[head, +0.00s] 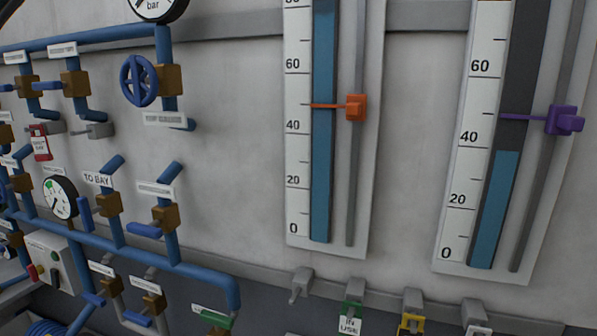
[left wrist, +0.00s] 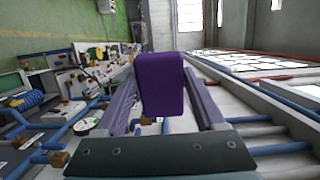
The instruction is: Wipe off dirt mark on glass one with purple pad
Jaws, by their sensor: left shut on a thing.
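The purple pad (left wrist: 160,80) stands upright between the two fingers of my left gripper (left wrist: 163,98) in the left wrist view. The gripper is shut on it. In the head view, a level glass (head: 322,150) with blue liquid and an orange pointer (head: 355,107) is at the middle right. A second level glass (head: 500,200) with a purple pointer (head: 564,120) is at the far right. I cannot tell which is glass one. I see no clear dirt mark on either, and their tops are cut off. Neither gripper shows in the head view.
Blue pipes with brown valves (head: 168,80), a blue handwheel (head: 138,80) and a round gauge (head: 60,197) fill the left of the wall panel. The wall between pipes and glasses is bare.

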